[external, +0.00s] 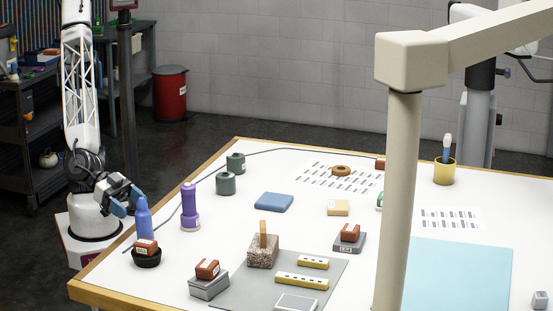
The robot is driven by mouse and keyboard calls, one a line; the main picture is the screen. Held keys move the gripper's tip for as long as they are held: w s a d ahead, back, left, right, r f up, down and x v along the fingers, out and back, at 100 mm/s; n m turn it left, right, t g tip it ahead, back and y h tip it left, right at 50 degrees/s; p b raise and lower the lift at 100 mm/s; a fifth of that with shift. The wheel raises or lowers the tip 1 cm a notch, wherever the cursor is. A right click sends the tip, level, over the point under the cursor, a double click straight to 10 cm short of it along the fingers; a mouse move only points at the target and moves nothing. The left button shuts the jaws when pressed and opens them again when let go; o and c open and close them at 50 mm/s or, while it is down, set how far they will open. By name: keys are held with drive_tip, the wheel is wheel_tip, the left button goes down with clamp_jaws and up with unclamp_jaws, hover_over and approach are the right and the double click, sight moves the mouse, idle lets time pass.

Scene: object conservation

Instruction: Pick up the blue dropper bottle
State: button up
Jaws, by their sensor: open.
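A blue bottle (144,221) with a narrow top stands upright near the table's left edge, behind a dark bowl. My gripper (128,201), with blue fingertips, is open just to the left of the bottle's top. One finger is close to the bottle's neck; I cannot tell whether they touch. The bottle's lower part is partly hidden by the bowl and the block on it.
A purple bottle (190,208) stands to the right of the blue one. The dark bowl (147,261) holds a red-brown block (146,247). Green cylinders (226,183) stand farther back. A beige post (400,190) blocks part of the table.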

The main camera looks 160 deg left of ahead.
sight(143, 216)
idle(0.3)
drive_tip(key=shift+x, duration=2.65)
drive_tip(key=shift+w+d, duration=0.1)
drive_tip(key=shift+d, duration=0.05)
drive_tip(key=shift+c, duration=0.4)
drive_tip(key=c, duration=1)
